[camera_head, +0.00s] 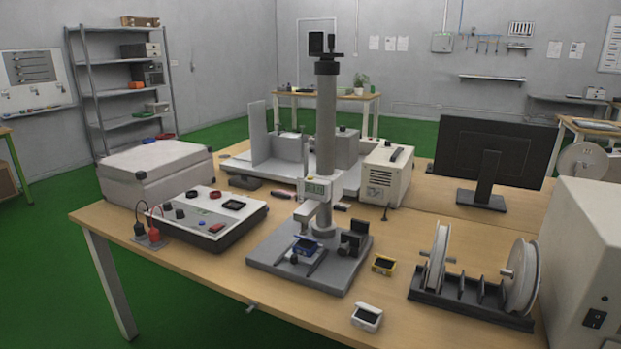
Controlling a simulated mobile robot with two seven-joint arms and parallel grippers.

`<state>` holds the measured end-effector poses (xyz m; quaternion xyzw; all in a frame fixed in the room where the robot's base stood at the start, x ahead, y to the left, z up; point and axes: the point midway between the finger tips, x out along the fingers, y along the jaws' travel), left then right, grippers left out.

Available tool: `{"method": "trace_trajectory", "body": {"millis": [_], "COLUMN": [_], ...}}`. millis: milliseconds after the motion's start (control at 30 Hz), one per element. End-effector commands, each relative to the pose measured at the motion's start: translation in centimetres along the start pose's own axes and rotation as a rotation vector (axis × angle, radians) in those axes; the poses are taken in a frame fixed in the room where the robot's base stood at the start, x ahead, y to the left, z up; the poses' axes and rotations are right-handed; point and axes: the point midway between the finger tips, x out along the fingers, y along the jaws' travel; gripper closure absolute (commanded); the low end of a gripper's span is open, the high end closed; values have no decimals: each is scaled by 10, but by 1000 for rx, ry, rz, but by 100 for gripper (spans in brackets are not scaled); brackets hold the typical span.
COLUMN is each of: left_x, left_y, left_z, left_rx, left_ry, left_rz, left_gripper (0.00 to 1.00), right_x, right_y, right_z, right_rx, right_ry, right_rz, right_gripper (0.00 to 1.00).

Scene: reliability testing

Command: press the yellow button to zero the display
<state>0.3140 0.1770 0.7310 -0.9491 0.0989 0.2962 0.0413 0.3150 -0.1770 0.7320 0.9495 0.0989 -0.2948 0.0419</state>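A test stand with a grey column (326,130) on a flat grey base (290,272) stands in the middle of the wooden table. A white housing on the column carries a small greenish display (317,188); its reading is too small to make out. A tiny yellowish spot (309,179) shows at the top of this housing; I cannot tell whether it is the yellow button. A small yellow-rimmed box (384,264) with a dark top sits on the table just right of the stand's base. Neither of my grippers is in view.
A control panel (207,214) with knobs stands left of the stand, with red and black plugs (153,235) beside it. A spool rack (470,294), a monitor (490,155) and a small white box (367,317) are to the right. The front left tabletop (190,262) is clear.

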Motion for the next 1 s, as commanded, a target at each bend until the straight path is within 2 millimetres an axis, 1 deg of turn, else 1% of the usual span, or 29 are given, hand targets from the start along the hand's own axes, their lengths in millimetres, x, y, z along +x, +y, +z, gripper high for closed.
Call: {"method": "trace_trajectory", "body": {"millis": [67,533,1000], "left_x": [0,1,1], "left_y": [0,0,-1], "left_z": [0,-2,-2], "left_rx": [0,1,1], "left_ry": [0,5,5], "left_rz": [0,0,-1], "left_gripper": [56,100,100], "right_x": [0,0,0], "right_y": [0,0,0], "right_z": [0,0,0], "right_rx": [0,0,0], "right_ry": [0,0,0], "right_rz": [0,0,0], "right_gripper": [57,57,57]}}
